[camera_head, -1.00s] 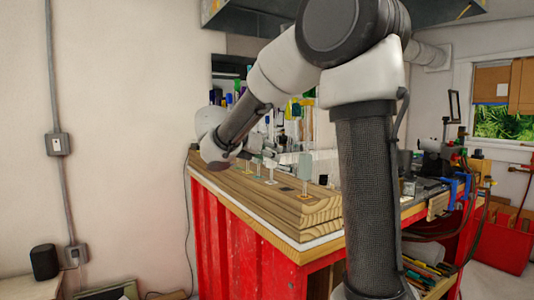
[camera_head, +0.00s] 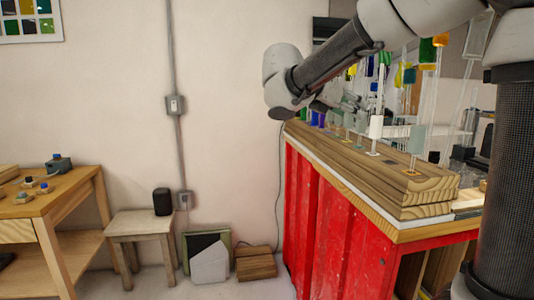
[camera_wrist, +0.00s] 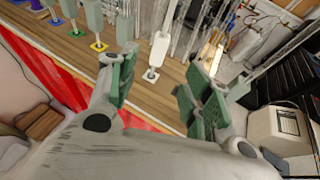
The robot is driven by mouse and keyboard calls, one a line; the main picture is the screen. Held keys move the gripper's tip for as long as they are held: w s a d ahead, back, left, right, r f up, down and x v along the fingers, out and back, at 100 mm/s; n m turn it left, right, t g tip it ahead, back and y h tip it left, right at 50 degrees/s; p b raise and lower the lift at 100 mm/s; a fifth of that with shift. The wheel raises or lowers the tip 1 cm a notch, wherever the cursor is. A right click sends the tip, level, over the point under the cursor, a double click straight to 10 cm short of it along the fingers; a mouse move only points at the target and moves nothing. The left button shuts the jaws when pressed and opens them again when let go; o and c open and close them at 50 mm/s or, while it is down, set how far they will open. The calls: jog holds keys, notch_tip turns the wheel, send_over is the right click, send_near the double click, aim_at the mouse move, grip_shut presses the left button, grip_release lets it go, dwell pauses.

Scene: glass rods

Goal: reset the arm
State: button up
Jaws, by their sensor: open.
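My gripper (camera_wrist: 155,88) shows in the wrist view with its two green-padded fingers spread apart and nothing between them. Beyond the fingers, a white-handled rod (camera_wrist: 158,48) stands upright on the wooden board (camera_wrist: 115,52). In the head view my arm reaches over the red workbench (camera_head: 330,215), and the gripper (camera_head: 340,108) is small and partly hidden behind my arm near the board's far end. Rods with coloured tops stand along the board, among them a white one (camera_head: 376,127) and a grey-green one (camera_head: 416,138).
A wooden side table (camera_head: 50,210), a small stool (camera_head: 140,226) with a black speaker (camera_head: 162,201), and leaning panels (camera_head: 208,260) stand left of the bench. Clear glass rods crowd the area beyond the gripper.

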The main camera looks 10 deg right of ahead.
notch_tip(320, 180, down, 9)
jog(key=s+m+g+y, duration=0.2)
jog(key=s+m+y, duration=0.1)
jog(key=m, duration=0.2)
jog(key=s+d+f+m+y, duration=0.2)
jog(key=s+f+m+y, duration=0.2)
jog(key=s+m, duration=0.4)
jog(key=s+d+f+m+y, duration=0.1)
jog(key=s+f+m+y, duration=0.3)
jog(key=s+m, duration=0.5)
jog(key=s+y, duration=0.1)
jog(key=s, duration=0.4)
jog(key=shift+s+d+f+t, duration=0.25)
jog(key=shift+s+d+t, duration=0.05)
jog(key=shift+d+t, duration=0.1)
